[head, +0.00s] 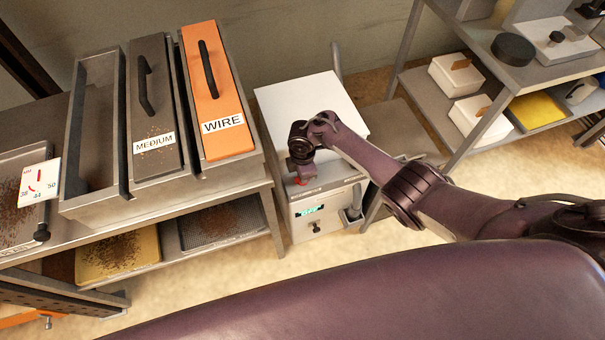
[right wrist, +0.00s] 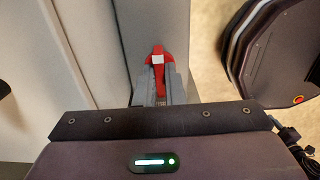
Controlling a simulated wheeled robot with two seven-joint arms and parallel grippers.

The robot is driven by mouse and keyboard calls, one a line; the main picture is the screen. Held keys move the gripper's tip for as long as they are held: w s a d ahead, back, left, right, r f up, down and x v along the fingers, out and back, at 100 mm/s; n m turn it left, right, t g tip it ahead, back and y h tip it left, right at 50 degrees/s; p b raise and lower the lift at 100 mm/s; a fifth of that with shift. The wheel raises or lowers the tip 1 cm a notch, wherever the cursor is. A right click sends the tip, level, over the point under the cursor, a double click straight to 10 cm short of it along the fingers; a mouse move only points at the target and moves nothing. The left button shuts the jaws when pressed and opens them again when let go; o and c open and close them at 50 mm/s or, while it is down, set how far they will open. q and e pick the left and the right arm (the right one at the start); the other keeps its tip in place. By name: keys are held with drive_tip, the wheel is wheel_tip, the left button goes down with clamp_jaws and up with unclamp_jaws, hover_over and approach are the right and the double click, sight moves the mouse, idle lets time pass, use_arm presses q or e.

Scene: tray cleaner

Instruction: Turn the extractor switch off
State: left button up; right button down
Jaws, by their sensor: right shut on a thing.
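The extractor (head: 330,212) is a pale box with a lit green display on its front, standing on the floor in the middle of the head view. A red switch (head: 302,182) shows at the upper front edge of the box, mostly covered by my gripper. In the right wrist view the red switch (right wrist: 157,60) has a white patch and sits between the two grey fingers. My right gripper (right wrist: 158,78) is shut on it, pointing down at the box in the head view (head: 300,177). The switch's exact position is hard to tell. My left gripper is out of view.
A bench at left carries metal bins with a MEDIUM lid (head: 152,100) and an orange WIRE lid (head: 216,100). Trays with dark crumbs lie below. A shelf (head: 530,70) with white boxes stands at right. Floor in front is clear.

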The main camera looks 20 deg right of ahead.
idle(0.4)
drive_tip(key=c, duration=1.5)
unclamp_jaws()
wheel_tip(320, 180, up, 8)
drive_tip(key=p, duration=0.3)
drive_tip(key=shift+f, duration=0.1)
